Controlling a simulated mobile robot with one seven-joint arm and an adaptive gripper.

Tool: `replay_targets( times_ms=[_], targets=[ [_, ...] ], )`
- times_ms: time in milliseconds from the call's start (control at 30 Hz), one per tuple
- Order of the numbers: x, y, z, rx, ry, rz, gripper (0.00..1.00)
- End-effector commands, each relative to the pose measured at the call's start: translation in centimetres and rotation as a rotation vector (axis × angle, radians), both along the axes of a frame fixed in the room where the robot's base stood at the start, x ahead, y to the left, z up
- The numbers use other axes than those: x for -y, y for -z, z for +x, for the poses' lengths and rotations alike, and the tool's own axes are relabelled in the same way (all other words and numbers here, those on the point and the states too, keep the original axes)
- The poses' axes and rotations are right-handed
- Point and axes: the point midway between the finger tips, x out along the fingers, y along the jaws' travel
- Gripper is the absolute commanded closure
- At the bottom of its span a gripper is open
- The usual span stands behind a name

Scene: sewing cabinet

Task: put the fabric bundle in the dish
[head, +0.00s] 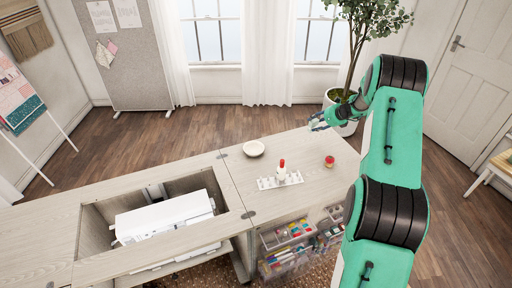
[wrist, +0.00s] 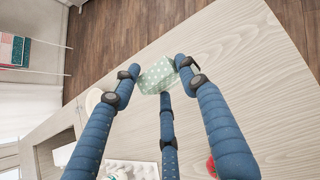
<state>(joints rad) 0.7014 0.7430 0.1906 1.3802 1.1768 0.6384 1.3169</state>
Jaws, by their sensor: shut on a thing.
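The fabric bundle (wrist: 158,77), pale green with white dots, is held between the blue fingers of my gripper (wrist: 160,74) in the wrist view. In the head view my gripper (head: 320,122) is at the far right edge of the cabinet top, and the bundle is too small there to make out clearly. The dish (head: 253,148), round and cream-white, stands on the cabinet top to the left of my gripper, apart from it. In the wrist view a pale rim that looks like the dish (wrist: 92,99) shows partly behind the left finger.
A white rack (head: 265,184) with a red-capped bottle (head: 281,167) stands in front of the dish. A sewing machine (head: 165,217) sits in the cabinet's open well at left. The wooden top (head: 240,180) is otherwise mostly clear.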

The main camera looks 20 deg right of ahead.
Motion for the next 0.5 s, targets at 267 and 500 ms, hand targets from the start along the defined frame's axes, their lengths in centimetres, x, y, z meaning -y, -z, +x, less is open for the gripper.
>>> replay_targets(
  times_ms=[267, 500],
  targets=[
    [-10.5, -0.4, 3.9, -0.011, -0.214, -0.003, 0.72],
    [-20.1, -0.8, 6.1, -0.019, -0.408, -0.003, 0.72]
  ],
)
